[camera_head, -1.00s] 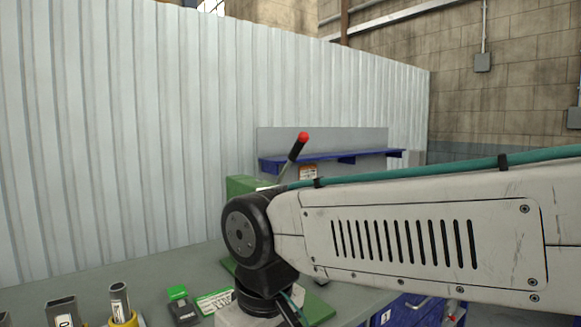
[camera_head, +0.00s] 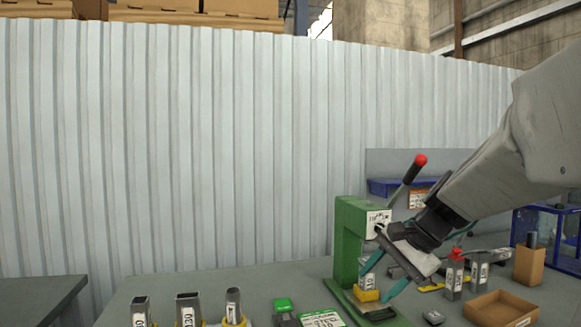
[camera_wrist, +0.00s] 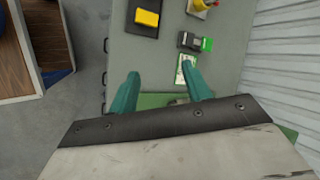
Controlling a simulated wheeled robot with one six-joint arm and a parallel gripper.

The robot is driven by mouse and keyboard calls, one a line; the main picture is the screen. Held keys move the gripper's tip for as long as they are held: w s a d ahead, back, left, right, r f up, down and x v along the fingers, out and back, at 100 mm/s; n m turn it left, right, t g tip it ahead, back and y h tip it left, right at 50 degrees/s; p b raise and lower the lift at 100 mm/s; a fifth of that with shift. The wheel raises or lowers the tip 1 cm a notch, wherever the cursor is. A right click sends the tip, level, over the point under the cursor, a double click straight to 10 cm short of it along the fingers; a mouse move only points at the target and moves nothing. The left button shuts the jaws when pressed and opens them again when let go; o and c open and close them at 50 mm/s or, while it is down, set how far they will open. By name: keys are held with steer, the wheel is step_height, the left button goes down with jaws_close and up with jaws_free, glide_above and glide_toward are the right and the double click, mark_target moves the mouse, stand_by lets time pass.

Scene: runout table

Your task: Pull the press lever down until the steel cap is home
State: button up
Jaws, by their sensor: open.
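The green arbor press (camera_head: 347,235) stands on the grey table (camera_head: 240,285) in the head view. Its lever has a black grip and a red knob (camera_head: 420,160) and points up and to the right. Under the press head, a labelled steel piece (camera_head: 365,282) sits in a yellow holder (camera_head: 367,296); I cannot make out the cap on it. My gripper (camera_head: 384,276) is open and empty, its teal fingers pointing down in front of the press, below the lever knob. In the wrist view my open gripper (camera_wrist: 161,80) is above the green press base (camera_wrist: 158,100).
Several steel tubes in yellow holders (camera_head: 187,308) stand at the front left. A black and green device (camera_head: 284,310) and a green-white card (camera_head: 322,318) lie left of the press. A corrugated wall closes the back.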

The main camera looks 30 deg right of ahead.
steer(key=w+d+r+m+t+h, duration=0.1)
steer(key=w+d+r+m+t, duration=0.2)
steer(key=d, duration=0.4)
steer(key=w+d+r+m+t, duration=0.2)
steer(key=d+r+m, duration=0.1)
steer(key=d+m, duration=0.3)
steer(key=m+t+h, duration=0.4)
steer(key=m+t, duration=0.3)
steer(key=m, duration=0.4)
glide_toward(414, 164)
steer(key=w, duration=0.1)
steer(key=w+d, duration=0.1)
steer(key=w, duration=0.1)
steer(key=shift+w+d+f, duration=0.15)
steer(key=shift+w+d, duration=0.1)
steer(key=shift+d, duration=0.05)
steer(key=w, duration=0.8)
steer(key=shift+d, duration=0.15)
jaws_close()
steer(key=shift+s+f, duration=0.1)
